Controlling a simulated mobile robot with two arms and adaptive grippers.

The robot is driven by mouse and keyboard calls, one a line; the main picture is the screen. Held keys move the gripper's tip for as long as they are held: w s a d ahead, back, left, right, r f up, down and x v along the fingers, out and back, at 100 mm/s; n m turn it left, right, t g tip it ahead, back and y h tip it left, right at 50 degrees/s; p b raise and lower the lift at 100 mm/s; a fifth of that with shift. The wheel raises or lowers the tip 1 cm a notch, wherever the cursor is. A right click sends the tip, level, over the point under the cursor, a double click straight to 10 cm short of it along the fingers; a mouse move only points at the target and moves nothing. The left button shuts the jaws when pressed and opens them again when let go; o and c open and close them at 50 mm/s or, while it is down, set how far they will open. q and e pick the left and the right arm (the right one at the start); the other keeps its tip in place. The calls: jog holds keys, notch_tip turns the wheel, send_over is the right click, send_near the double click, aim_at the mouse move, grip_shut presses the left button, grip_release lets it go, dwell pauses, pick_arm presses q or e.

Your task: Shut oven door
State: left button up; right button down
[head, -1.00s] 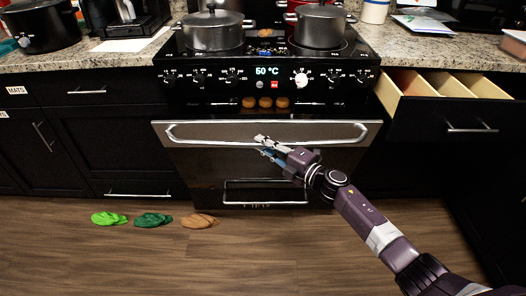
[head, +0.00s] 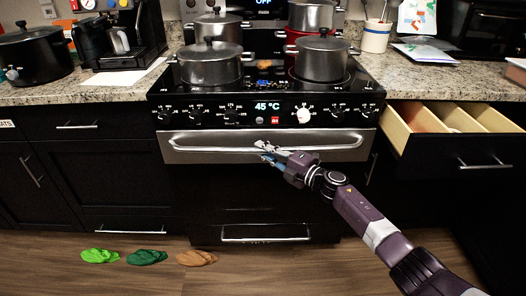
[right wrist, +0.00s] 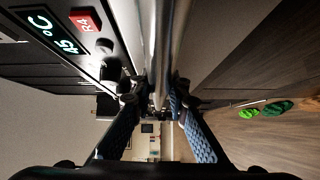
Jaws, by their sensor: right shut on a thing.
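The oven door (head: 200,152) is the silver-topped black front below the control panel in the head view. It stands upright or almost upright, its top edge close under the panel. I cannot tell whether a narrow gap is left. Its long metal handle (head: 215,147) runs across the top of the door. My right gripper (head: 268,150) is at the middle of the handle. In the right wrist view its blue-padded fingers (right wrist: 160,108) lie on either side of the handle bar (right wrist: 158,45), shut on it. My left gripper is out of view.
Pots, including one at the front right (head: 320,59), stand on the stovetop. An open drawer (head: 460,150) sticks out to the right of the oven.

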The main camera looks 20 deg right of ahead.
jog(key=shift+w+d+r, duration=0.1)
jog(key=shift+w+r, duration=0.05)
jog(key=shift+r, duration=0.2)
jog(key=c, duration=2)
grip_release()
jog(key=shift+o, duration=0.8)
jog(key=shift+f, duration=0.2)
jog(key=shift+s+d+f, duration=0.15)
jog(key=shift+s+d, duration=0.1)
jog(key=shift+s, duration=0.25)
jog(key=v, duration=1.1)
